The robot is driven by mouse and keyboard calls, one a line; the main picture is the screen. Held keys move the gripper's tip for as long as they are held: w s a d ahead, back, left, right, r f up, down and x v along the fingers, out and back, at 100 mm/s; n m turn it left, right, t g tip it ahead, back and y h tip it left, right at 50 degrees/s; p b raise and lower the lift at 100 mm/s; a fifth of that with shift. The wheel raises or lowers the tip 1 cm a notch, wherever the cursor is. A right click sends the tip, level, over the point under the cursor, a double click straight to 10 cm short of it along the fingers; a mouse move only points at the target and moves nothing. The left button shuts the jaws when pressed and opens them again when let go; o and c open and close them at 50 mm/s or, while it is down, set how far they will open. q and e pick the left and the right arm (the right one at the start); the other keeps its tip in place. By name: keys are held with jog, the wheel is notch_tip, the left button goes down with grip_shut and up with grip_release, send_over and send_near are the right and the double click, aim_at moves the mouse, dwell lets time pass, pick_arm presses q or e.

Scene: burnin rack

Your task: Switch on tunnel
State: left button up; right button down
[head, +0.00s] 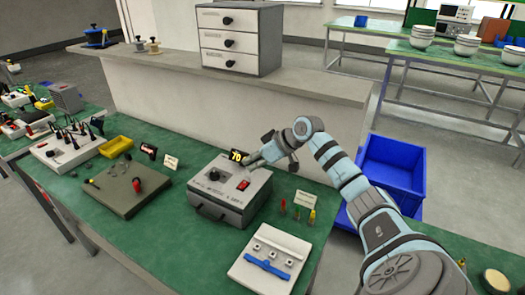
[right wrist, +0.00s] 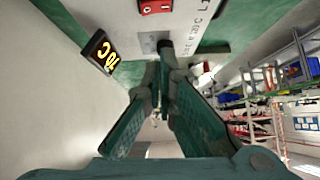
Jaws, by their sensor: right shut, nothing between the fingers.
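The tunnel appears to be the grey metal box (head: 228,192) on the green bench, with printed lettering, a dark handle on its front and a red rocker switch (head: 243,184) on its sloped face. In the right wrist view the red switch (right wrist: 155,6) shows at the top edge, partly cut off. A small black display (head: 236,156) with yellow digits stands behind the box; in the wrist view it reads "70 C" (right wrist: 98,52). My right gripper (head: 250,163) is shut and empty, over the back of the box, apart from the switch. The switch's position is unclear. My left gripper is not in view.
A white panel with a blue strap (head: 270,257) lies right of the box, near small coloured tools (head: 298,213) and a label card. A grey-green board (head: 125,187) lies left. A low wall with a drawer cabinet (head: 240,40) stands behind. Blue bins (head: 392,165) are at right.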

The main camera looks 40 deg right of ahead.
jog(key=v, duration=0.5)
jog(key=shift+s+a+r, duration=0.2)
jog(key=shift+s+a, duration=0.15)
jog(key=shift+s, duration=0.1)
